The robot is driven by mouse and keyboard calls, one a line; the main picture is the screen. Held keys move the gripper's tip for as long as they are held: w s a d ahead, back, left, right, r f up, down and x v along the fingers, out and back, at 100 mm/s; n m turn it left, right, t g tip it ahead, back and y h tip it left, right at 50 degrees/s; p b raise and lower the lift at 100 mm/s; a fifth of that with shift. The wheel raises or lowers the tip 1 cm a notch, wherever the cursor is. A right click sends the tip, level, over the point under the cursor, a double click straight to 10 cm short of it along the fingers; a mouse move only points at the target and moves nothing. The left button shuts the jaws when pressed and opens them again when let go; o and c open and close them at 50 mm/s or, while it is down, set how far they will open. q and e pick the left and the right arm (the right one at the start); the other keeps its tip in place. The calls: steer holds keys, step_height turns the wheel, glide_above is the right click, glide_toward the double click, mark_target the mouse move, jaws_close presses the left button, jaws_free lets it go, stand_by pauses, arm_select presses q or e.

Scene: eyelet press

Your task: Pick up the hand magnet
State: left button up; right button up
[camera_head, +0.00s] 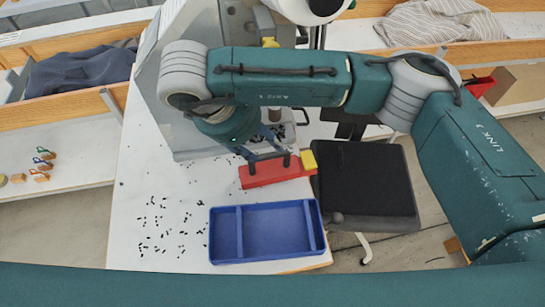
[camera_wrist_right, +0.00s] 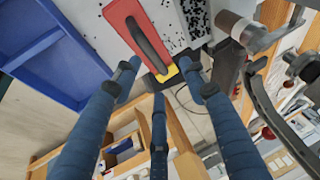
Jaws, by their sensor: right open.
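The hand magnet (camera_head: 272,175) is a red block with a black handle and a yellow end. It lies on the white table beside the blue tray, its yellow end at the table's right side. It also shows in the right wrist view (camera_wrist_right: 122,16). My right gripper (camera_head: 266,150) is just above the magnet on its far side, fingers pointing down. Contact cannot be told. My left gripper is not in view.
The blue tray (camera_head: 267,204) with a divider stands nearer, close to the magnet. Small dark bits (camera_head: 160,226) are scattered on the table (camera_head: 135,190). A grey machine (camera_head: 150,75) stands behind. A black seat (camera_head: 362,180) is right of the table.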

mark_target(274, 155)
steer(key=p+x, duration=0.1)
steer(key=x, duration=0.2)
steer(key=p+x, duration=0.1)
steer(key=x, duration=0.1)
steer(key=shift+s+d+f+p, duration=0.1)
steer(key=shift+s+d+p, duration=0.1)
steer(key=shift+s+p, duration=0.2)
steer(key=x, duration=0.2)
steer(key=shift+d+f, duration=0.15)
steer(key=shift+f, duration=0.25)
steer(key=shift+w, duration=0.1)
steer(key=shift+c, duration=1)
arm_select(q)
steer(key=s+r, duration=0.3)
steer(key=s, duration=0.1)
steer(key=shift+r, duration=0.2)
arm_select(e)
jaws_close()
